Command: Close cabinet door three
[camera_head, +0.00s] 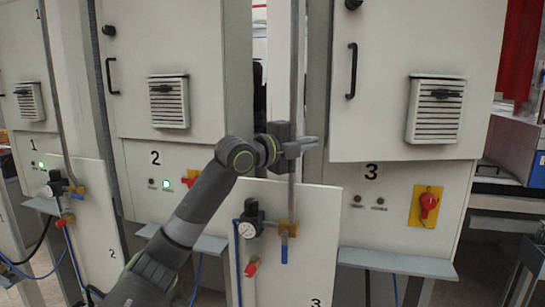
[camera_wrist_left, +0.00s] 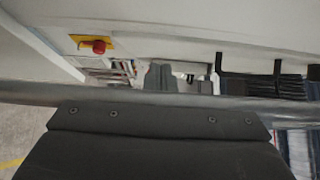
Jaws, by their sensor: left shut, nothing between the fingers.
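Cabinet door three (camera_head: 380,110) is the white upper door at the right in the head view, above the number 3. It has a black vertical handle (camera_head: 351,72) near its left edge and a louvred vent. I cannot tell for sure how far it stands open. My left gripper (camera_head: 306,146) is shut and empty, just left of the door's lower left corner and level with its lower edge. It appears close to the vertical grey pipe; whether it touches is unclear. In the left wrist view the dark gripper body (camera_wrist_left: 160,140) fills the bottom. My right gripper is not in view.
The grey pipe (camera_head: 297,70) runs down to a white panel (camera_head: 310,225) with a gauge and valves. A red switch on a yellow plate (camera_head: 414,208) sits below the door; a similar one shows in the left wrist view (camera_wrist_left: 83,44). Cabinet two (camera_head: 205,70) stands left.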

